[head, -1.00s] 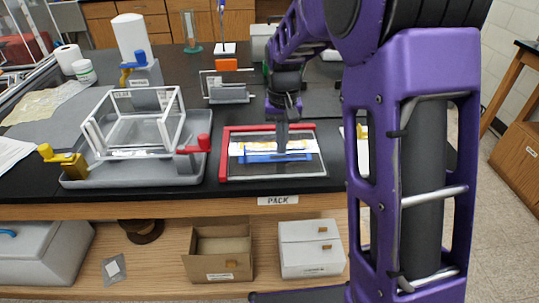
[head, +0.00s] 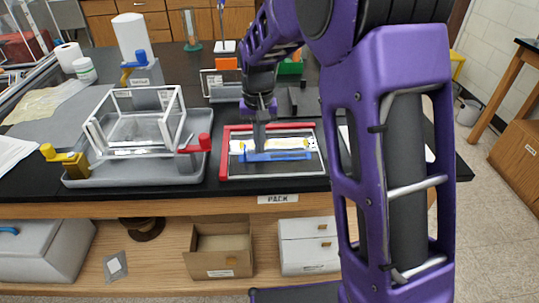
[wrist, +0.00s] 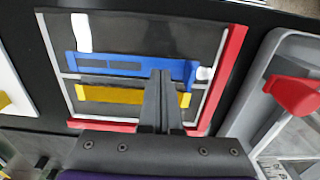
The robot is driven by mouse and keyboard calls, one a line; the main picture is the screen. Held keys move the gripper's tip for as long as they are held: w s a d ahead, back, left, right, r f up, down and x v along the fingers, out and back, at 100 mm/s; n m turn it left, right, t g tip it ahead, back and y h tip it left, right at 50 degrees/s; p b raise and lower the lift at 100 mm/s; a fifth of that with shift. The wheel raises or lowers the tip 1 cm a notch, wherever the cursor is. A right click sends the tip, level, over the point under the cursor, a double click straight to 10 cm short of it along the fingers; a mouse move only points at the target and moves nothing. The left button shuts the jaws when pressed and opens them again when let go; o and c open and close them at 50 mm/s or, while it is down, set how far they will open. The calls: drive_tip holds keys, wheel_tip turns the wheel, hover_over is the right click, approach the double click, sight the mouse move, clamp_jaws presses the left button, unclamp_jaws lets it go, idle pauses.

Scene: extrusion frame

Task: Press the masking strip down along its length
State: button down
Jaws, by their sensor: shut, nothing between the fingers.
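A blue strip (head: 290,156), which looks like the masking strip, lies flat on a dark panel (head: 235,169) with a pale frame edge. It also shows in the wrist view (wrist: 115,65). A yellow strip (wrist: 115,94) runs parallel beside it, and appears behind it in the head view (head: 285,143). My gripper (wrist: 161,74) is shut and empty, pointing down with its tips over the blue strip near its left end in the head view (head: 259,150). Whether the tips touch the strip I cannot tell. The fingers hide a little of both strips.
A red L-shaped fence (head: 225,155) borders the panel. A grey tray (head: 75,182) with a white open frame (head: 100,135), a yellow clamp (head: 70,165) and a red-knobbed clamp (head: 195,150) stands to the left.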

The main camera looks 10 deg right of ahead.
drive_tip(key=shift+f+b, duration=0.3)
drive_tip(key=shift+f, duration=0.5)
idle(0.9)
drive_tip(key=shift+r, duration=0.1)
drive_tip(key=shift+r+p, duration=0.7)
